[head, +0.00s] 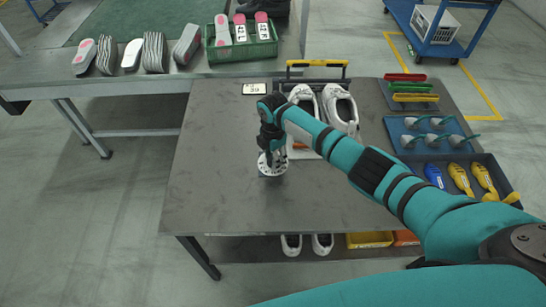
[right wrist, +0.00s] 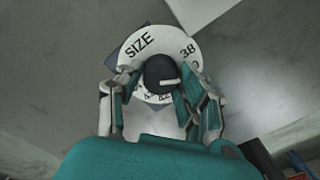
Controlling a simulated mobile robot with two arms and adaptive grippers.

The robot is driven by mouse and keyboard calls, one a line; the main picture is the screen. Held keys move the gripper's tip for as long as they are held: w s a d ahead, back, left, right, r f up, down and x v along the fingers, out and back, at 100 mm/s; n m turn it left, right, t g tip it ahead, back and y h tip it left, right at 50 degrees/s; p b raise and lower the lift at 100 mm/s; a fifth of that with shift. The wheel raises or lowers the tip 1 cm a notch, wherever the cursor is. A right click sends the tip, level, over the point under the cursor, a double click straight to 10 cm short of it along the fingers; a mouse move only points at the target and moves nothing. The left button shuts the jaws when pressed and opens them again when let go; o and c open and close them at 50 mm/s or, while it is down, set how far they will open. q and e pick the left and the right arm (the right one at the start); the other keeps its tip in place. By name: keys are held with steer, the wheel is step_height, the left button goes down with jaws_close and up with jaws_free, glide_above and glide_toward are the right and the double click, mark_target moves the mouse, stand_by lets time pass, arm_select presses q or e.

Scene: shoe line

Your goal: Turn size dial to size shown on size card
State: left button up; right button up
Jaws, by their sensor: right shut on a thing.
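The size dial (head: 272,169) is a white disc on the grey table, left of the white shoes. In the right wrist view the dial (right wrist: 185,35) shows the word SIZE and the number 38; its other numbers are partly hidden by my fingers. Its dark round knob (right wrist: 160,74) has a white pointer mark pointing right. My right gripper (head: 271,150) comes down from above, with its fingers (right wrist: 160,90) shut on the knob from both sides. The size card (head: 254,88) lies at the table's back edge, dark-framed with a pale face; its number is too small to read surely. My left gripper is out of view.
White shoes (head: 340,108) stand at the table's back, by a black and yellow rack (head: 317,66). Trays of tools (head: 480,162) fill the right side. Insoles and a green crate (head: 242,50) are on the bench behind. The table's left and front are clear.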

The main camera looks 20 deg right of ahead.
stand_by(0.3)
steer(key=o, duration=1.1)
steer(key=shift+o, duration=0.2)
step_height(320, 180, up, 12)
